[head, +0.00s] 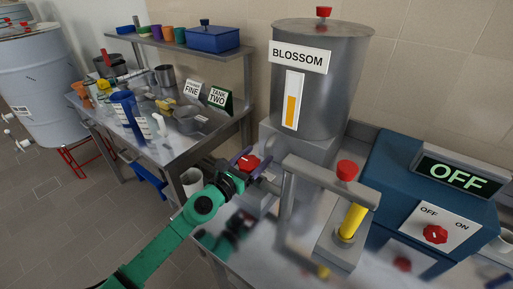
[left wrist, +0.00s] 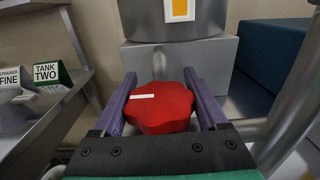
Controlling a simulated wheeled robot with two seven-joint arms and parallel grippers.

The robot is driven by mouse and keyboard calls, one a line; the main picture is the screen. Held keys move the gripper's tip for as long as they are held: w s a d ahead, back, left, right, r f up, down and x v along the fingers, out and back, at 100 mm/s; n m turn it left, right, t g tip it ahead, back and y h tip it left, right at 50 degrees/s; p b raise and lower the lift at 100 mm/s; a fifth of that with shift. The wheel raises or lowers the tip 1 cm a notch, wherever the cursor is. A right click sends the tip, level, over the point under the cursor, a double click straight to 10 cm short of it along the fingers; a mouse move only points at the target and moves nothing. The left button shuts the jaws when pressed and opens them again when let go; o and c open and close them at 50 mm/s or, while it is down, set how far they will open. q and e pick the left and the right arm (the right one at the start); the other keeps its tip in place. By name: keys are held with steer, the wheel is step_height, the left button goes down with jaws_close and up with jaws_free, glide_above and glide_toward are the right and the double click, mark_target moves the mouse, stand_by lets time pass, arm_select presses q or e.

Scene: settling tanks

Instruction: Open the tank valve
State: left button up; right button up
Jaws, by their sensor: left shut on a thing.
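The grey metal tank (head: 318,85) labelled BLOSSOM stands on a grey block (head: 300,142) at the back of the bench. Its red valve knob (head: 249,163) sits low in front of the block. My left gripper (head: 245,160) reaches it from the left, at the end of a green arm. In the left wrist view the lobed red valve knob (left wrist: 160,108) lies between the two purple fingers, and the gripper is shut on it. A short white mark (left wrist: 143,96) shows on the knob, lying crosswise. My right gripper is not in view.
Right of the knob stands a grey pipe frame (head: 310,175) with a yellow-handled, red-topped part (head: 352,215). A blue box (head: 425,200) with an OFF display (head: 457,175) stands farther right. A cluttered side table (head: 180,130) is at left.

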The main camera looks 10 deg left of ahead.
arm_select(q)
steer(key=shift+a+r, duration=0.1)
stand_by(0.4)
steer(key=o, duration=1.3)
steer(key=v, duration=0.2)
steer(key=b+v, duration=0.1)
steer(key=v, duration=0.3)
steer(key=shift+s+f+b, duration=0.3)
steer(key=shift+s+f, duration=0.05)
steer(key=shift+s, duration=0.05)
steer(key=b+v, duration=0.1)
steer(key=v, duration=0.1)
steer(key=b+v, duration=0.2)
steer(key=v, duration=0.1)
steer(key=b+v, duration=0.1)
steer(key=v, duration=0.1)
steer(key=shift+s+r+b, duration=0.25)
steer(key=shift+s+b, duration=0.15)
steer(key=shift+a, duration=0.1)
